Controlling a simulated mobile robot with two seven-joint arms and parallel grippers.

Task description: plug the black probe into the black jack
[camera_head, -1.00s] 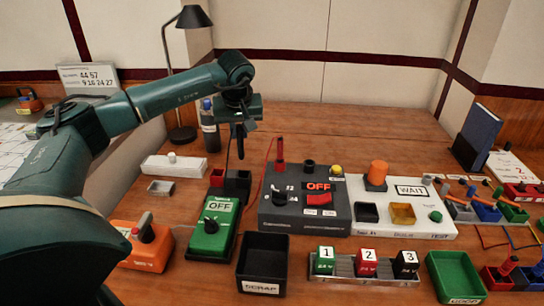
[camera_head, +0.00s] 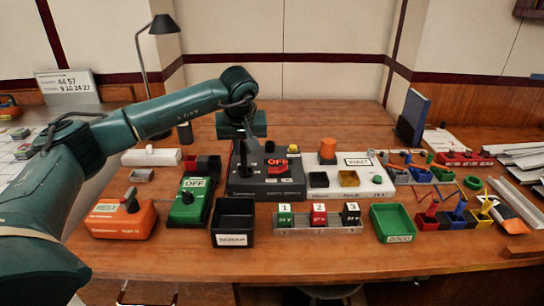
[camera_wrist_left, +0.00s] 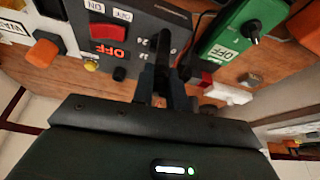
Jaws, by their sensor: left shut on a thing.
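My left gripper (camera_head: 245,156) is shut on the black probe and hangs over the left part of the dark grey box (camera_head: 280,188) with the red OFF display. In the left wrist view the probe (camera_wrist_left: 161,72) shows as a dark shape between the fingers; its tip cannot be made out. The black jack (camera_head: 269,146) is a short black cylinder at the back of the box, right of the gripper and left of a yellow button. It also shows in the left wrist view (camera_wrist_left: 119,73), apart from the fingers. My right gripper is out of view.
The red and black holders (camera_head: 208,163) and the green OFF device (camera_head: 187,203) stand left of the box. The white WAIT panel (camera_head: 375,162) adjoins it on the right. A black bin (camera_head: 233,222) and numbered blocks (camera_head: 319,216) stand in front.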

